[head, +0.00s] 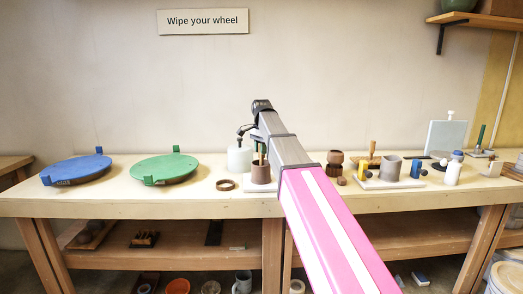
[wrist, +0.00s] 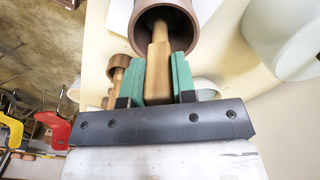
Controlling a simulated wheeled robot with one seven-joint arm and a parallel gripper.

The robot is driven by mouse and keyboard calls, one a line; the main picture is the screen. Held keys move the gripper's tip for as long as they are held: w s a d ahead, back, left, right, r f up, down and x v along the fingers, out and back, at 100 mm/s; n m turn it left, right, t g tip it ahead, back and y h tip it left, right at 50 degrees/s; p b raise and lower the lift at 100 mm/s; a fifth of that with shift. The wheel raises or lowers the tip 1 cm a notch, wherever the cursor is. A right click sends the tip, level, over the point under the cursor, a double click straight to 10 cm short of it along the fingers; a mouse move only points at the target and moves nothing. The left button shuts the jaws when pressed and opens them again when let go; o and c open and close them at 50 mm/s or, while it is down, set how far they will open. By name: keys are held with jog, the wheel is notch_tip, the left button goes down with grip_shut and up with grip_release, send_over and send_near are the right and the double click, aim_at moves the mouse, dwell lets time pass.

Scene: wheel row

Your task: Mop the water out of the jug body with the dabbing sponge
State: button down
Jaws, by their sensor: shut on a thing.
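My gripper (wrist: 158,80) is shut on a wooden handle (wrist: 158,62), with a green finger pad on each side, in the wrist view. The handle's far end reaches into the mouth of a brown cylindrical vessel (wrist: 190,40). The tip inside is hidden, so I cannot see a sponge or water. In the head view the brown vessel (head: 261,174) stands upright on a white board, partly behind my arm. A grey-brown cylinder (head: 390,168) stands on another board to the right. I cannot tell for sure which one is the jug body.
A white bottle (head: 240,158) stands close behind the brown vessel, and a brown ring (head: 225,185) lies left of it. Blue (head: 76,170) and green (head: 163,168) wheel discs are farther left. Several small tools and pots crowd the table's right side.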

jog(key=shift+r, duration=0.5)
jog(key=shift+r, duration=5.8)
